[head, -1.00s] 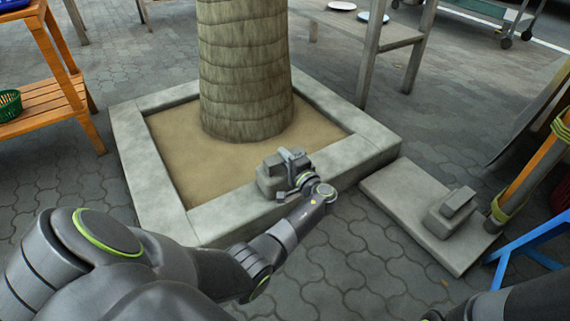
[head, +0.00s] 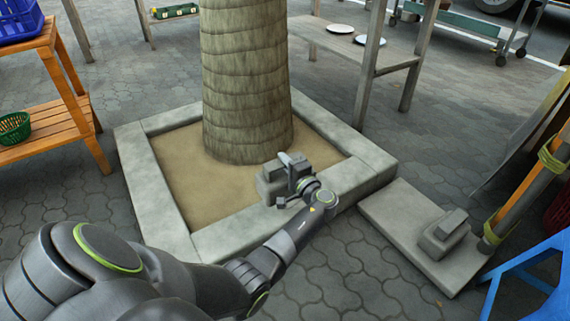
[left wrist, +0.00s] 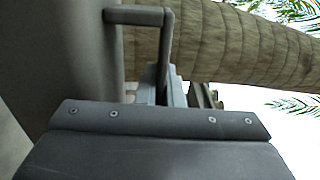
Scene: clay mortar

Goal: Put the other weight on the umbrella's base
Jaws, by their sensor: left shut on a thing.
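The other weight (head: 268,184), a grey block with a raised grip on top, is in my left gripper (head: 290,172). The jaws are shut on its raised part. It hangs slightly above the front rim of the stone planter, looking roughly level. The umbrella's base (head: 403,218), a flat grey slab, lies on the paving right of the planter. One similar weight (head: 443,236) sits on it, beside the umbrella's pole (head: 520,195). In the left wrist view a close grey surface fills the left, with the trunk behind. My right gripper is out of view.
The square planter (head: 345,188) surrounds a thick palm trunk (head: 245,90). A blue stand (head: 530,280) is close to the base at right. A grey table (head: 350,50) with plates stands behind, and an orange shelf (head: 50,130) at left. Paving in front is clear.

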